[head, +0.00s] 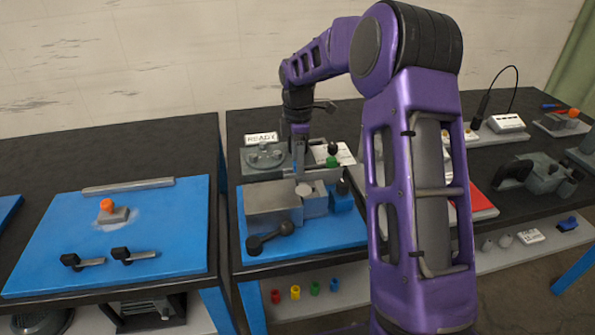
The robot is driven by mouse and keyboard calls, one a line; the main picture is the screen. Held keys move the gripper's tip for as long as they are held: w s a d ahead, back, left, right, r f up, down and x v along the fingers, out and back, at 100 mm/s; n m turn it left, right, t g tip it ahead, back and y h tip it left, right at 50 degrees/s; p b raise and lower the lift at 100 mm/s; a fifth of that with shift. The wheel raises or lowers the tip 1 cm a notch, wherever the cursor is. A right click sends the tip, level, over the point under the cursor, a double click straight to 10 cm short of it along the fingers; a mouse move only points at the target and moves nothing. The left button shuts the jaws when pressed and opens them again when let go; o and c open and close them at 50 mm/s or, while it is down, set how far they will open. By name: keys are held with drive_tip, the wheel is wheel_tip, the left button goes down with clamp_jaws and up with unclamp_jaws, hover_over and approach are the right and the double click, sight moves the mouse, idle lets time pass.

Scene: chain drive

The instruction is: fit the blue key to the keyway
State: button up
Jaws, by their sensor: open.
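My gripper (300,168) points down over a grey vise-like fixture (272,208) on the middle bench. It is open, but its fingertips are small here and partly merge with the metal behind. I cannot make out whether anything lies between them. I cannot pick out the keyway or a blue key with certainty. A small blue piece (333,285) stands on the shelf below, at the right end of a row of coloured pieces. A blue block (341,197) sits at the right side of the fixture.
A blue mat (350,234) lies under the fixture, with a dark-knobbed handle (270,238) at its front. A round grey device (265,156) and a "READY" sign (261,139) stand behind. The left bench holds clamps (110,258) and an orange-knobbed block (113,214). My arm hides part of the right side.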

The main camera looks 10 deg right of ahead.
clamp_jaws()
drive_tip(key=shift+r, duration=0.1)
idle(0.4)
wheel_tip(320, 180, up, 10)
drive_tip(key=f+p, duration=0.1)
drive_tip(key=s+d+r+p, duration=0.2)
drive_tip(key=s+r, duration=0.2)
drive_tip(key=s, duration=0.5)
drive_tip(key=shift+s+d+r, duration=0.15)
drive_tip(key=shift+s, duration=0.15)
